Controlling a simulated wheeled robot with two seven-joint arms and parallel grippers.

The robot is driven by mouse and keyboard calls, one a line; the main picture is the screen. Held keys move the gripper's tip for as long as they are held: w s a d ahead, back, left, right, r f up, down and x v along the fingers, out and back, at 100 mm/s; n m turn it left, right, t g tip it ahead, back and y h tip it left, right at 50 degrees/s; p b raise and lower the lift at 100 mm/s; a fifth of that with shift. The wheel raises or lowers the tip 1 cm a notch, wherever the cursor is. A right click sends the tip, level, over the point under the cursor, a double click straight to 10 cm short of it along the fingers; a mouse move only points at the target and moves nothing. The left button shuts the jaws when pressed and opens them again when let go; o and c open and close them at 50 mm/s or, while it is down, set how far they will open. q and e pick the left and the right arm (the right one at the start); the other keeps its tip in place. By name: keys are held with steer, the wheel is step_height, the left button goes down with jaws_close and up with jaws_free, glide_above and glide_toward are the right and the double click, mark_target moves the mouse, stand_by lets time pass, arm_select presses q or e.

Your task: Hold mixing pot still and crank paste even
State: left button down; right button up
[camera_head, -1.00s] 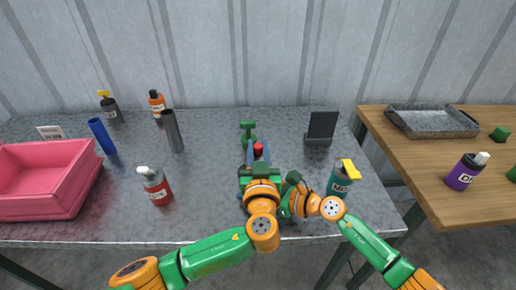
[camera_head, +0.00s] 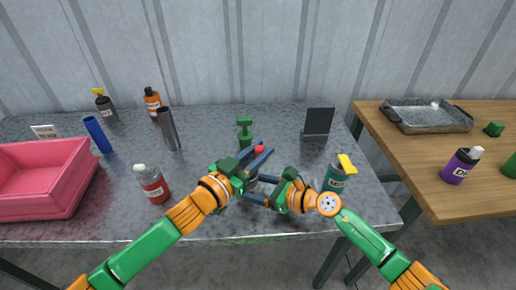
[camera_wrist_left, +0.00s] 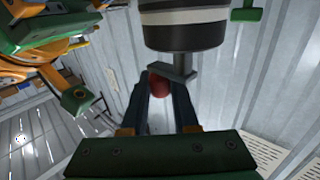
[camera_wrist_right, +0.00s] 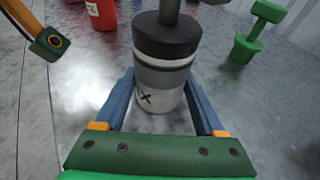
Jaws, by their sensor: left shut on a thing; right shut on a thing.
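The mixing pot (camera_wrist_right: 163,80) is a small upright cylinder with a black lid, grey and white bands and a dark mark. A shaft rises from its lid. My right gripper (camera_head: 257,195) is shut on the pot's body, one finger on each side, as the right wrist view shows. The pot is largely hidden between both hands in the head view. My left gripper (camera_head: 264,152) is shut on the red crank knob (camera_wrist_left: 159,86), above the pot. The dark crank arm (camera_wrist_left: 178,75) shows beside the knob in the left wrist view.
A green tool (camera_head: 244,130) stands just behind the pot. A teal MUD-like labelled can (camera_head: 335,180) with a yellow top stands close to my right wrist. A red bottle (camera_head: 153,186) and pink bin (camera_head: 45,180) are at left. A black panel (camera_head: 318,123) stands behind right.

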arm_select(q)
steer(key=shift+s+a+m+g+h, duration=0.1)
steer(key=shift+s+m+g+h, duration=0.05)
steer(key=shift+m+g+h, duration=0.8)
steer(key=m+g+h, duration=0.1)
steer(key=m+g, duration=0.1)
steer(key=g, duration=0.1)
steer(key=m+g+h, duration=0.1)
steer(key=shift+s+a+g+h, duration=0.2)
steer(key=shift+s+g+h, duration=0.1)
steer(key=shift+g+h, duration=0.05)
steer(key=shift+s+r+m+g+h, duration=0.15)
steer(key=shift+m+g+h, duration=0.15)
steer(key=shift+m+g, duration=0.55)
steer(key=shift+s+f+m+g+h, duration=0.15)
steer(key=shift+m+g+h, duration=0.25)
steer(key=shift+g, duration=0.75)
steer(key=shift+s, duration=0.1)
steer(key=shift+s+a+m+g, duration=0.15)
steer(key=shift+m+g, duration=0.25)
steer(key=shift+g, duration=0.1)
steer(key=c, duration=0.7)
jaws_free()
steer(key=shift+o, duration=0.2)
step_height(320, 180, up, 10)
